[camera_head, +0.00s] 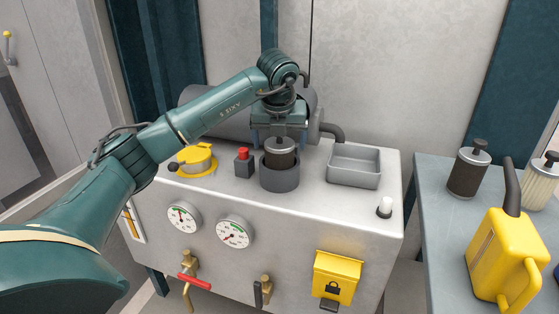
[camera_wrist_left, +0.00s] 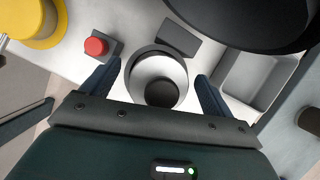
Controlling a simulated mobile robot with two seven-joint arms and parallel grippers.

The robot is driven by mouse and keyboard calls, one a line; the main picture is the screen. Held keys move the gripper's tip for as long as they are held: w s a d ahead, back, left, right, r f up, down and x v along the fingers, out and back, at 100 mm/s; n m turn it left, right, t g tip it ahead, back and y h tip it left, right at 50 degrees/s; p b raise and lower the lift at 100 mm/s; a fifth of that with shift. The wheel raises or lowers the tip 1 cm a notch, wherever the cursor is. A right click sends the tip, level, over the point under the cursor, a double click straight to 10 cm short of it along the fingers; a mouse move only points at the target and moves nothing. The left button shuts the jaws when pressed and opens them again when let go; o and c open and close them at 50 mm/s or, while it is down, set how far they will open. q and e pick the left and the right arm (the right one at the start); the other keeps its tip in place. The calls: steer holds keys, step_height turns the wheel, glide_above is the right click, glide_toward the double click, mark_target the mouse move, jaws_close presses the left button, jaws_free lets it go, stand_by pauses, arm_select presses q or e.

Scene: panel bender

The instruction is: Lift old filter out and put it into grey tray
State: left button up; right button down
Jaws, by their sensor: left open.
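The old filter (camera_head: 280,154), dark with a light metal top and a dark knob, stands upright in a round grey housing (camera_head: 280,181) on the white machine top. Its upper part shows above the housing rim. From above, the filter (camera_wrist_left: 172,70) lies between my left gripper's two blue fingers. My left gripper (camera_wrist_left: 157,87) is open, pointing down over the filter; whether a finger touches it I cannot tell. In the head view the gripper (camera_head: 279,136) partly hides the knob. The grey tray (camera_head: 355,181) is empty, right of the housing. My right gripper is out of view.
A red button box (camera_head: 244,166) and a yellow ring-shaped cap (camera_head: 197,162) sit left of the housing. A large grey cylinder with a pipe (camera_head: 332,132) is behind. The right-hand table holds a dark filter (camera_head: 467,175), a pale filter (camera_head: 540,187) and a yellow can (camera_head: 503,262).

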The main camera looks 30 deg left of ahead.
arm_select(q)
steer(key=shift+w+f, duration=0.15)
steer(key=shift+f, duration=0.25)
steer(key=shift+c, duration=0.4)
steer(key=shift+r, duration=0.1)
steer(key=c, duration=1.4)
step_height(320, 180, up, 10)
steer(key=shift+c, duration=0.2)
